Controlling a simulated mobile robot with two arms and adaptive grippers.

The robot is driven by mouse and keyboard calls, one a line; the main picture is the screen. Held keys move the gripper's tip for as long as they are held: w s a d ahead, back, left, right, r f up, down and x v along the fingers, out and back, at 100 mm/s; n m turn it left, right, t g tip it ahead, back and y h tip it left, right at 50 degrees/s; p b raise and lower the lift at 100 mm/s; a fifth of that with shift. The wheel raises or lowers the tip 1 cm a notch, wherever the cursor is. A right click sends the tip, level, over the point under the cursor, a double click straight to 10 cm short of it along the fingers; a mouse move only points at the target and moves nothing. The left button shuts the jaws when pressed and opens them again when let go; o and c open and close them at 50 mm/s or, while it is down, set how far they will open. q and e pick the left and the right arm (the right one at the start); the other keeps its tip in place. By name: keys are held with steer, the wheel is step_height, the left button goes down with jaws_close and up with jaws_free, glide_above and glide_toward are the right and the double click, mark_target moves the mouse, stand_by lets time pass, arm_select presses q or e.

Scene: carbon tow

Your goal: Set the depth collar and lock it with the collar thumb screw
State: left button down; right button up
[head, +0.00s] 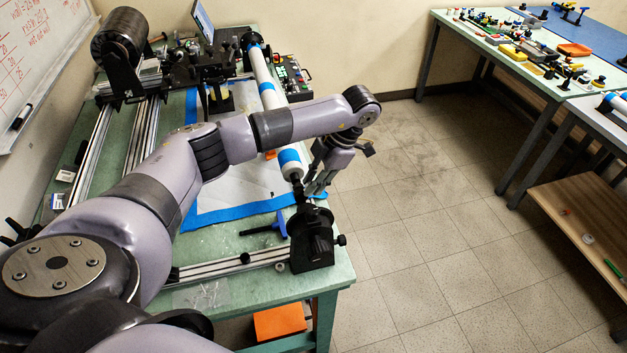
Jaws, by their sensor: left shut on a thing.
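A white tube with blue bands (264,80) runs along the green bench toward a black end block (311,239) at the bench's near right corner. A dark shaft (298,191) joins the tube's near end to the block. My left gripper (312,189) reaches over from the right side of the tube, fingers pointing down at this shaft. It is shut on a small dark part there; the fingers hide most of it. I cannot tell whether it is the depth collar or its thumb screw. My right gripper is not in view.
A blue T-handled tool (264,229) lies on the bench left of the end block. A metal rail (232,264) runs along the near edge. Dark winding equipment (122,45) stands at the back left. The tiled floor (430,220) to the right is clear.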

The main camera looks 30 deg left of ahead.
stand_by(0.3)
arm_select(q)
steer(key=shift+d+n+b, duration=0.1)
steer(key=shift+n+b, duration=0.2)
steer(key=shift+n, duration=0.4)
steer(key=n+y, duration=0.1)
steer(key=n, duration=0.2)
steer(key=shift+d+t+y, duration=0.1)
steer(key=shift+t+y, duration=0.2)
steer(key=shift+y, duration=0.1)
steer(key=n+y+p, duration=0.1)
steer(key=n, duration=0.2)
steer(key=shift+d, duration=0.1)
steer(key=n+g+y+p, duration=0.1)
steer(key=n, duration=0.4)
steer(key=n+g+y+p, duration=0.1)
steer(key=n, duration=0.4)
steer(key=f+n+g+y+p, duration=0.1)
steer(key=n+y, duration=0.1)
steer(key=n, duration=0.3)
steer(key=shift+w+d+g, duration=0.2)
steer(key=shift+g, duration=0.1)
